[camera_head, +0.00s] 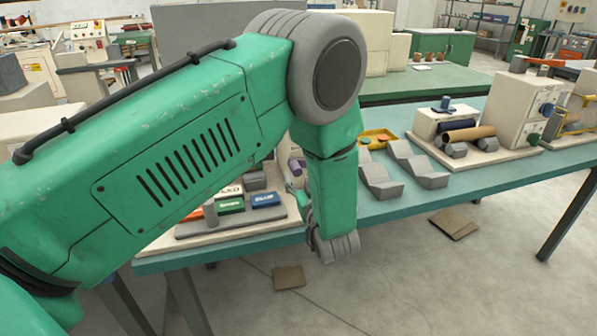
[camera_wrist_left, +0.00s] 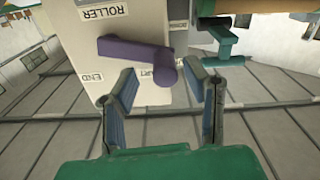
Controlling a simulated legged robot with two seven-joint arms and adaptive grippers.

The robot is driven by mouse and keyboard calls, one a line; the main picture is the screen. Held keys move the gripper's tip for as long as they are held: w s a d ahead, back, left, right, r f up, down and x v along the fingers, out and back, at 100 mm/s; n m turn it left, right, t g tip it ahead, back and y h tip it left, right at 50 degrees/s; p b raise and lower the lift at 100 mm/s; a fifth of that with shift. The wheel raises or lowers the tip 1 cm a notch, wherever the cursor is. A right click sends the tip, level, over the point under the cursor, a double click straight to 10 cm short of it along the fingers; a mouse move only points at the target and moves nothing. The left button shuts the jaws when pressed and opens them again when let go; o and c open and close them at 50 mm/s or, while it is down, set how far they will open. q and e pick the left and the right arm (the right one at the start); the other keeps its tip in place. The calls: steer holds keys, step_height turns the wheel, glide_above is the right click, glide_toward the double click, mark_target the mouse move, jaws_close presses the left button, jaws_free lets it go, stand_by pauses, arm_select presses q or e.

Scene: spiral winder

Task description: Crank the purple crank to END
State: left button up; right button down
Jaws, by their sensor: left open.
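The purple crank (camera_wrist_left: 150,62) is on a pale panel in the left wrist view. Its arm runs from the left to a thick handle that sticks out toward my camera. The panel (camera_wrist_left: 82,28) reads ROLLER above the crank and END at lower left. A START label is partly hidden behind the handle. My left gripper (camera_wrist_left: 166,85) is open, with a finger on either side of the handle's lower end; I cannot tell whether they touch it. In the head view my green left arm covers most of the device, and a bit of purple (camera_head: 297,165) shows beside it. My right gripper is not seen.
A green bracket (camera_wrist_left: 220,38) stands right of the crank. On the teal table (camera_head: 400,205) are grey angled blocks (camera_head: 415,168), a yellow tray (camera_head: 377,138) and a cream machine with a brown roll (camera_head: 468,134). Coloured labelled blocks (camera_head: 265,200) sit near the table's front edge.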

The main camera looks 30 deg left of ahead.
arm_select(q)
steer(key=shift+x, duration=1)
steer(key=shift+w+a+f, duration=0.1)
steer(key=shift+w+a, duration=0.15)
steer(key=shift+a, duration=0.6)
steer(key=shift+d, duration=0.25)
jaws_close()
